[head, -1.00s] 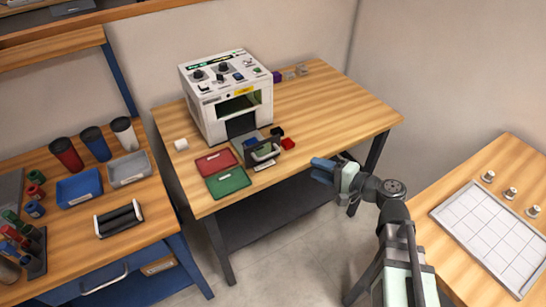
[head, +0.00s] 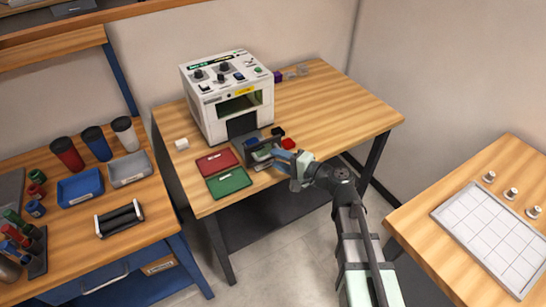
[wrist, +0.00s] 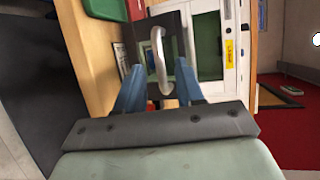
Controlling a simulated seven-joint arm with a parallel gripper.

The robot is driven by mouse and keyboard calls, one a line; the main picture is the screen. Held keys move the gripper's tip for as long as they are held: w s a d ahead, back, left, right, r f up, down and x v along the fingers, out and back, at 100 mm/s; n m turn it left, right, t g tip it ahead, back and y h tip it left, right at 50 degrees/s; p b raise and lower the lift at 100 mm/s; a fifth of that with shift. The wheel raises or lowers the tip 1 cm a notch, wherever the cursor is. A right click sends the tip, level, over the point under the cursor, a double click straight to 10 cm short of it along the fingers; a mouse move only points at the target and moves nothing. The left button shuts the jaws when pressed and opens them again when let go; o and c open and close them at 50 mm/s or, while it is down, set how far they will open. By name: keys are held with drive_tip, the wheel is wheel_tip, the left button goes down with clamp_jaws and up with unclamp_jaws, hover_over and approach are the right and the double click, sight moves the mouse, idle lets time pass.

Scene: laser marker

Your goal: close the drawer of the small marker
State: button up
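The small marker (head: 208,118) is a white box with knobs on top, standing on the wooden table; part of it also shows in the wrist view (wrist: 229,60). Its drawer (head: 262,147) is pulled out at the front, with a dark front plate (wrist: 145,30) and a pale curved handle (wrist: 158,62). My gripper (head: 281,159) is at the drawer front. In the wrist view its blue fingers (wrist: 158,80) are apart, one on each side of the handle. I cannot tell whether they touch it. The drawer's inside is mostly hidden.
A red tray (head: 216,162) and a green tray (head: 229,182) lie left of the drawer. A small red block (head: 289,143) lies right of it. The table's right side is clear. A side bench with cups (head: 95,143) stands at the left.

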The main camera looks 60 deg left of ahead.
drive_tip(key=shift+x, duration=1.4)
drive_tip(key=shift+c, duration=0.2)
clamp_jaws()
